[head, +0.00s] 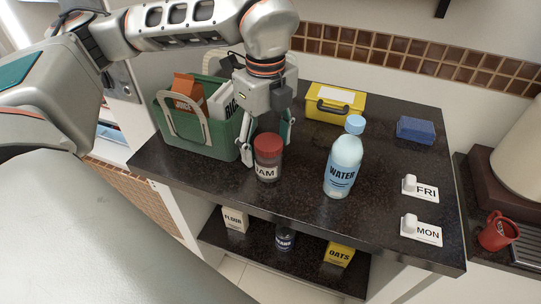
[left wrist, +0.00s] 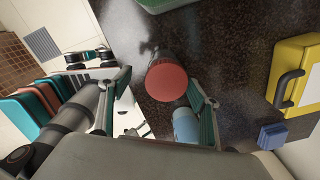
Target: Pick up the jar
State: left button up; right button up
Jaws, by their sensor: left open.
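The jar (head: 268,158) has a dark red lid and a label reading "JAM", partly hidden at its left. It stands upright on the dark counter. My left gripper (head: 267,148) is open, pointing down just behind the jar in the head view, one finger close to its left side. In the left wrist view the jar's round red lid (left wrist: 167,82) shows at the mouth of the open left gripper (left wrist: 162,77), near the tip of the right-hand finger. I cannot tell whether a finger touches it. My right gripper is not in view.
A green basket (head: 207,145) with a juice carton (head: 187,91) stands left of the jar. A water bottle (head: 343,160) stands at its right. Open counter lies between.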

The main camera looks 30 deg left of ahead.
aim_at(269, 164)
pick_arm(q)
jog(key=f, duration=0.5)
jog(key=w+f, duration=0.1)
jog(key=f, duration=0.1)
jog(key=shift+a+f, duration=0.1)
jog(key=shift+f, duration=0.05)
jog(key=c, duration=1.4)
